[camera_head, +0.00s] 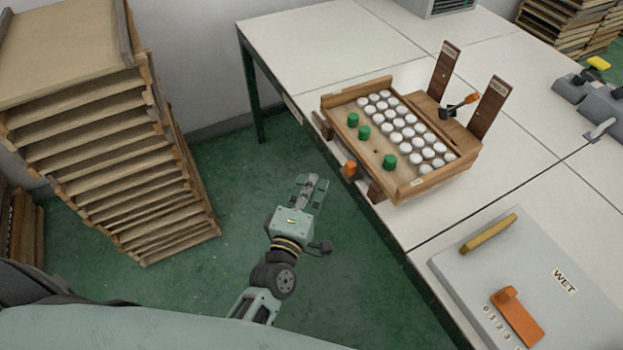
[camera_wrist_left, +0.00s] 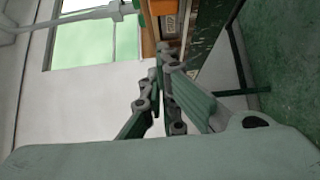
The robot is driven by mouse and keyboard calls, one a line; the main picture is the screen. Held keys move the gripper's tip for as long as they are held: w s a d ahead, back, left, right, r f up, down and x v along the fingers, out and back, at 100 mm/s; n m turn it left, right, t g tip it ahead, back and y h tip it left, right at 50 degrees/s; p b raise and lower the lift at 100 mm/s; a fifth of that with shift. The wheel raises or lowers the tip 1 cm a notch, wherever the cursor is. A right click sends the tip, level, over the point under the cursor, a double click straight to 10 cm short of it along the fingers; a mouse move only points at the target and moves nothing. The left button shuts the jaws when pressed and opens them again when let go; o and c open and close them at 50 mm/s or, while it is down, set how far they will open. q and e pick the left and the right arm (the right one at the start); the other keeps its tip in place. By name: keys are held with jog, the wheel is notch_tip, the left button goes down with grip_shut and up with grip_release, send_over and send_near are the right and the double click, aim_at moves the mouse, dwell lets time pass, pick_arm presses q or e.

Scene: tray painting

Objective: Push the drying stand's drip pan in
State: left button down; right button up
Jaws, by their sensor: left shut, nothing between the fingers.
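A wooden stand (camera_head: 412,190) sits at the near edge of the white table in the head view. It holds rows of white round pieces (camera_head: 405,122) and several green ones (camera_head: 389,162). An orange knob (camera_head: 350,170) sticks out from its side that faces my left gripper. I cannot clearly tell the drip pan apart from the stand. My left gripper (camera_head: 311,185) is shut and empty, over the green floor, left of the knob and apart from it. In the left wrist view its closed fingers (camera_wrist_left: 164,72) point toward an orange-brown part. My right gripper is not in view.
The white table (camera_head: 300,45) has a front edge close to my left gripper. A grey box labelled WET (camera_head: 455,285) lies to the right with an orange lever (camera_head: 517,315). A tall stack of wooden trays (camera_head: 130,170) stands at left. Open floor lies between.

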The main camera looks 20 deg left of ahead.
pick_arm(q)
jog(key=s+b, duration=0.1)
jog(key=s, duration=0.6)
jog(key=s+d+f+m+g+h, duration=0.1)
jog(key=s+f+m+g, duration=0.35)
jog(key=f, duration=0.95)
jog(key=s+d+f+m+g+h, duration=0.1)
jog(key=s+f+m+g, duration=0.35)
jog(key=f, duration=1.05)
jog(key=s+a+f+m+g+y, duration=0.1)
jog(key=s+a+f+m+g, duration=0.3)
jog(key=s+f, duration=0.5)
jog(key=s+a+f+m+g+y, duration=0.1)
jog(key=s+a+f+m+g, duration=0.3)
jog(key=s, duration=1.3)
jog(key=a+f+m, duration=0.3)
jog(key=f, duration=0.3)
jog(key=shift+s+a+f+y, duration=0.15)
jog(key=shift+s+y, duration=0.15)
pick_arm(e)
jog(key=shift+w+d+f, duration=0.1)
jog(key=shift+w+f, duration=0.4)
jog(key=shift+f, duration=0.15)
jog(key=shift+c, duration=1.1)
pick_arm(q)
jog(key=shift+w, duration=0.15)
